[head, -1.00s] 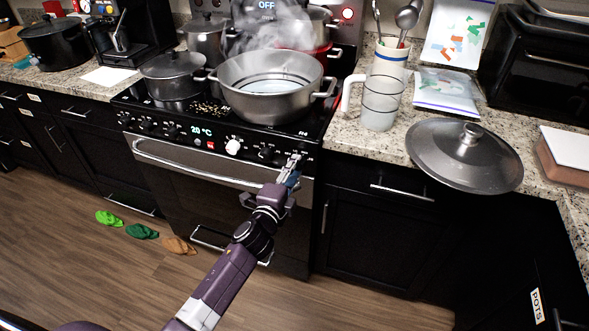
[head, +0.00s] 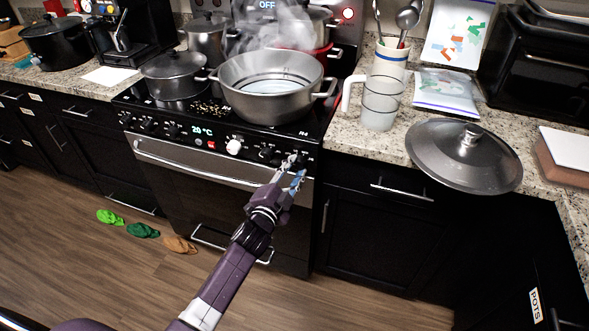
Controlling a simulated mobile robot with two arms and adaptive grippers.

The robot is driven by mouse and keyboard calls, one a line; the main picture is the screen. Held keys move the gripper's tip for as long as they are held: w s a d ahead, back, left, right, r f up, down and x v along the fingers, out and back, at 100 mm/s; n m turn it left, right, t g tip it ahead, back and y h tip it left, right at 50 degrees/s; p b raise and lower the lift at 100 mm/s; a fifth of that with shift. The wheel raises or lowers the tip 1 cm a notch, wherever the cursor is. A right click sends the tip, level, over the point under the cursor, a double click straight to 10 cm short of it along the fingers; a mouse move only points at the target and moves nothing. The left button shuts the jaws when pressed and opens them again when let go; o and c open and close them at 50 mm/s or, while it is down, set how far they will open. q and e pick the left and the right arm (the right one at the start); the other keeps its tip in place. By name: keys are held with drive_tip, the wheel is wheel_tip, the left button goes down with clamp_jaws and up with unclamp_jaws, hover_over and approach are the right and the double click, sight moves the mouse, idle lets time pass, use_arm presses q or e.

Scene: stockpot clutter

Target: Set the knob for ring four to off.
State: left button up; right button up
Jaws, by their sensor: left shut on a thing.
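The stove's front panel (head: 185,135) carries a row of knobs, with a white knob (head: 233,147) right of the temperature display and a dark knob (head: 266,153) further right. My left gripper (head: 291,164) is at the right end of the panel, shut on the knob there, below the R4 marking. Its fingers hide most of this knob, so its pointer setting cannot be read. My right gripper is not in view.
A large steaming pot (head: 268,100) stands on the front right of the hob, with a smaller lidded pot (head: 172,80) to its left. The oven handle (head: 200,166) runs just below the knobs. A large lid (head: 463,155) and a clear jug (head: 380,102) are on the right counter.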

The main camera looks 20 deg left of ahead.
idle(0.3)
use_arm(q)
drive_tip(key=o, duration=1.1)
drive_tip(key=shift+o, duration=0.2)
drive_tip(key=shift+s, duration=0.1)
drive_tip(key=s+a, duration=0.1)
drive_tip(key=s, duration=1)
drive_tip(key=shift+s+r, duration=0.25)
drive_tip(key=shift+s, duration=0.1)
